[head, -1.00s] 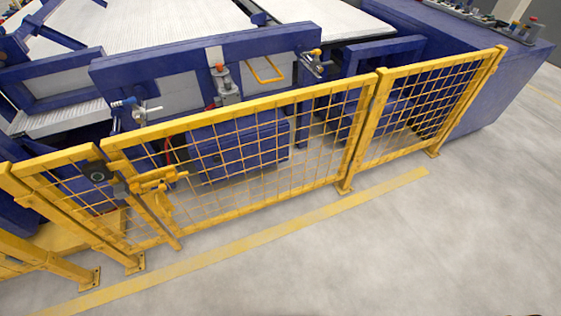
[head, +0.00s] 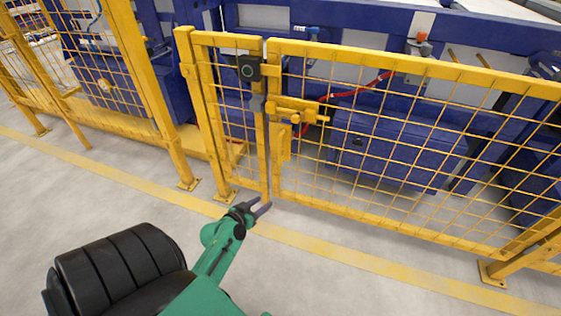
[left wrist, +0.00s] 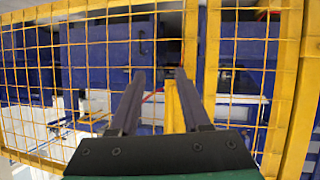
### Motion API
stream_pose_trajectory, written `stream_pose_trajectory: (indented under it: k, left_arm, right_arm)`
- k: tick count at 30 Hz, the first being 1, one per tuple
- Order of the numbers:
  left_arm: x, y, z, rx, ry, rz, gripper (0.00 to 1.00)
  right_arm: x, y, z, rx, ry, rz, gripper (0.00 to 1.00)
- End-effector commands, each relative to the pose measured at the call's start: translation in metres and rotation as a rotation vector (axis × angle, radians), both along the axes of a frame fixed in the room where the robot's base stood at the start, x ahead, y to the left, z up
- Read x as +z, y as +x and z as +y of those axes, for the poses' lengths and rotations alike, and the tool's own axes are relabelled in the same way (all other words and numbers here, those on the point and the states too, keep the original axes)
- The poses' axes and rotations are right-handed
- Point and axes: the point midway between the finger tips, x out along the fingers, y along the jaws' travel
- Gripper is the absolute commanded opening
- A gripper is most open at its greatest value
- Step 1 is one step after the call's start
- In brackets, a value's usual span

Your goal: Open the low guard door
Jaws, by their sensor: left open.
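The low guard door (head: 400,160) is a yellow mesh panel in the head view, standing upright and in line with the fixed panel to its left, so it looks closed. A yellow sliding latch (head: 297,112) sits near its upper left corner. A black box (head: 249,68) is on the frame beside it. My left gripper (head: 261,207) is open and empty, low in front of the door's left edge and apart from the latch. In the left wrist view its two dark fingers (left wrist: 160,76) point at yellow mesh (left wrist: 100,60). My right gripper is out of view.
A taller yellow fence (head: 130,70) stands at the left, with posts bolted to the floor. Blue machinery (head: 390,145) lies behind the door. A yellow floor stripe (head: 340,257) runs in front, and the grey floor before it is clear.

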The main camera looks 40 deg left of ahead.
Motion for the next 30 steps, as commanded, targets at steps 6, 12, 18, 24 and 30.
stream_pose_trajectory:
  k: [6,12,18,24,30]
  left_arm:
    - [0.072,0.015,0.031,-0.003,0.14,-0.36,0.47]
    - [0.107,0.021,0.033,-0.012,0.172,-0.423,0.47]
    - [0.108,0.063,0.038,-0.01,0.168,-0.425,0.47]
    - [0.105,0.115,0.045,-0.011,0.167,-0.422,0.47]
    - [0.105,0.151,0.051,-0.012,0.168,-0.42,0.47]
  right_arm:
    - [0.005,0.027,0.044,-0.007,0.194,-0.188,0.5]
    - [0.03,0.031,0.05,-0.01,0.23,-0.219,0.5]
    - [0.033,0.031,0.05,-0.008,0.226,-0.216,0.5]
    - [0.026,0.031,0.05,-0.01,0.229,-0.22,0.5]
    - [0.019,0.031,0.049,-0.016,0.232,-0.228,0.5]
